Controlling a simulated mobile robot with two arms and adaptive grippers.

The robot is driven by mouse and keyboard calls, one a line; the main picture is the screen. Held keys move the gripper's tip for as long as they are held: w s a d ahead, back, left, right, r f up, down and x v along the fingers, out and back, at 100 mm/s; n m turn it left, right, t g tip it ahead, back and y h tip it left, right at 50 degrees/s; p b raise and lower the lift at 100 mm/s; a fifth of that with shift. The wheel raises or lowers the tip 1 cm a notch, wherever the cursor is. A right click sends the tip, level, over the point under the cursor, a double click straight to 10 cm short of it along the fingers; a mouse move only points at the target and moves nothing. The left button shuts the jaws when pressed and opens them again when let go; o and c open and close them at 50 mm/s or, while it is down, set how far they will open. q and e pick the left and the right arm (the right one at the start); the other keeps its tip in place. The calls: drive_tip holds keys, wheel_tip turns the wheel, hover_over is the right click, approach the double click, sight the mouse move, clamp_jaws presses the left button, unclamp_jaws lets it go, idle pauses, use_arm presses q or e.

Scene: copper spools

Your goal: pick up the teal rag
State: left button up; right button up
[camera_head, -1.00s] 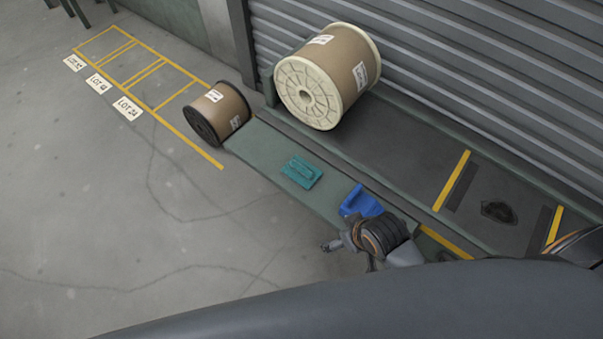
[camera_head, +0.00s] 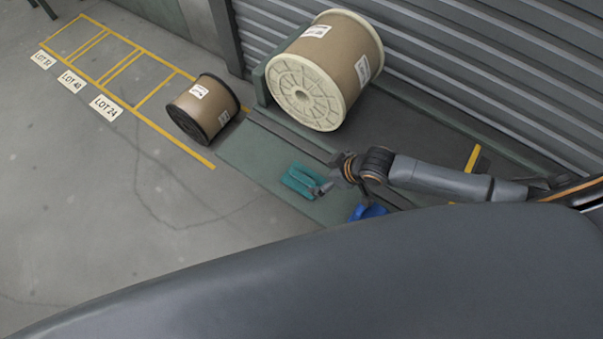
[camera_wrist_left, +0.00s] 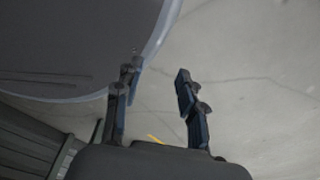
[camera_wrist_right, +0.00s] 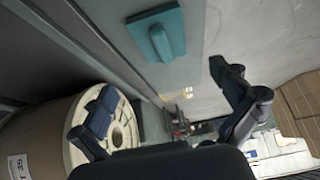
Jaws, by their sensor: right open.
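The teal rag (camera_head: 299,180) lies folded and flat on the green strip of the bench in the head view. My right gripper (camera_head: 322,188) reaches in from the right, its fingertips over the right part of the rag in that picture. In the right wrist view the rag (camera_wrist_right: 158,36) is beyond the fingers, near the top. The right gripper (camera_wrist_right: 165,100) is open with nothing between its fingers. My left gripper (camera_wrist_left: 156,92) shows only in the left wrist view, fingers apart and empty, over grey floor.
A blue object (camera_head: 367,211) sits close to the right arm, partly hidden. A large cream-flanged spool (camera_head: 330,65) stands behind, and a smaller dark-flanged spool (camera_head: 203,108) stands at the left. A shuttered wall (camera_head: 480,60) bounds the back. Open floor (camera_head: 110,220) lies left.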

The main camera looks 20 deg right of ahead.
sight(304, 177)
drive_tip(key=x, duration=0.5)
drive_tip(key=shift+b, duration=0.3)
drive_tip(key=shift+x, duration=0.9)
drive_tip(key=x, duration=0.3)
drive_tip(key=shift+w+a+f+b, duration=0.1)
drive_tip(key=shift+w+a+b, duration=0.15)
drive_tip(key=shift+a+b, duration=0.2)
drive_tip(key=shift+a+f, duration=0.15)
drive_tip(key=shift+f, duration=0.05)
drive_tip(key=shift+c, duration=0.4)
drive_tip(key=c, duration=1)
use_arm(q)
drive_tip(key=s+f, duration=0.2)
drive_tip(key=s, duration=0.1)
drive_tip(key=shift+a+g, duration=0.1)
drive_tip(key=shift+g, duration=0.2)
